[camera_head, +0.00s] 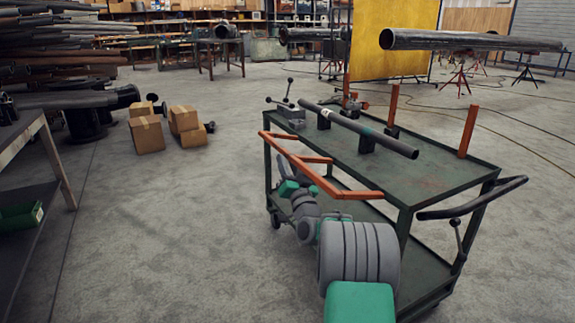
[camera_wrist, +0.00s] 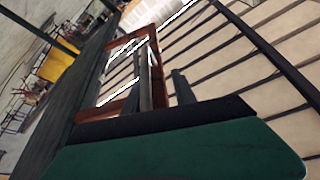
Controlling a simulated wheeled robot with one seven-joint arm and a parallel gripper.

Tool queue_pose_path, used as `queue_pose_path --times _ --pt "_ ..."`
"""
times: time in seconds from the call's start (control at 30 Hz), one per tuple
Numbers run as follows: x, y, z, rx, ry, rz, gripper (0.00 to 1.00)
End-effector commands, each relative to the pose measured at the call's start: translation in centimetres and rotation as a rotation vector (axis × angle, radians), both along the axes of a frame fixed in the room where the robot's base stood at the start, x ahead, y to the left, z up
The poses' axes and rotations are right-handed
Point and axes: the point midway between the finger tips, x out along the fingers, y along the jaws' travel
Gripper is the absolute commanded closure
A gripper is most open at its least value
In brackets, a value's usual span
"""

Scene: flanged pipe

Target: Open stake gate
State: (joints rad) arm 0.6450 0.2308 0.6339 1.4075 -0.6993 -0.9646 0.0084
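The stake gate is an orange-red barred frame (camera_head: 335,184) along the near side of the green cart (camera_head: 437,168). In the head view its long rail slants from the cart's left end toward the front. In the wrist view the orange frame (camera_wrist: 118,76) stands just beyond my gripper (camera_wrist: 165,88). In the head view my gripper (camera_head: 284,168) is low beside the gate's left part, partly hidden by my arm. Contact with the gate cannot be told.
A dark pipe (camera_head: 358,130) rests on supports on the cart top, beside a small vise (camera_head: 290,112). A black handle (camera_head: 473,204) juts out right. Cardboard boxes (camera_head: 146,134) lie on open floor at left.

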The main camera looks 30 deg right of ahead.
Motion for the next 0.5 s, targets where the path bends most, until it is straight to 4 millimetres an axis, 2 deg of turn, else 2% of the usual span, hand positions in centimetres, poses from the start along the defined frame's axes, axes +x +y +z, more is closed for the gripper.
queue_pose_path --times 0.27,0.5 --pt "-0.4 -0.2 0.0 -0.001 -0.002 -0.004 0.68" --pt "-4.5 0.9 -1.7 0.001 -0.001 -0.003 0.68"
